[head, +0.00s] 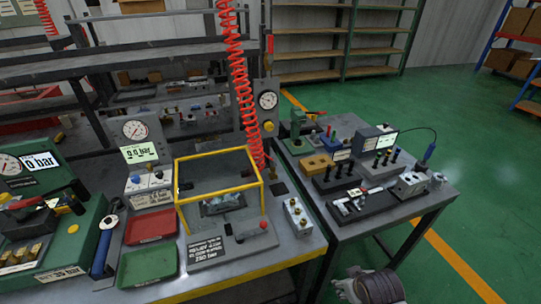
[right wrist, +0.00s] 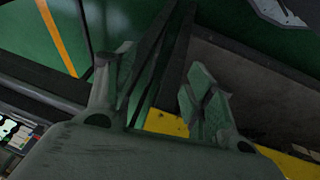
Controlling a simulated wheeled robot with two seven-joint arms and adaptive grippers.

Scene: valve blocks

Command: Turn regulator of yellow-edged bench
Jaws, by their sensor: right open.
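The yellow-edged bench (head: 235,280) fills the left and middle of the head view. At its back stands a panel with a round gauge (head: 136,130) and a lit display (head: 140,152) reading about 0.0 bar. Below the display is a pale block with blue knobs (head: 151,181); I cannot tell for certain which part is the regulator. My right gripper (head: 368,288) is low in the head view, right of the bench's front corner. In the right wrist view my right gripper (right wrist: 157,85) is open, nothing between its fingers, with a yellow edge behind. My left gripper is not in view.
A yellow frame (head: 217,155) stands on the bench, with red (head: 151,227) and green (head: 148,265) trays to its left. A second bench (head: 425,205) with valve blocks stands right.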

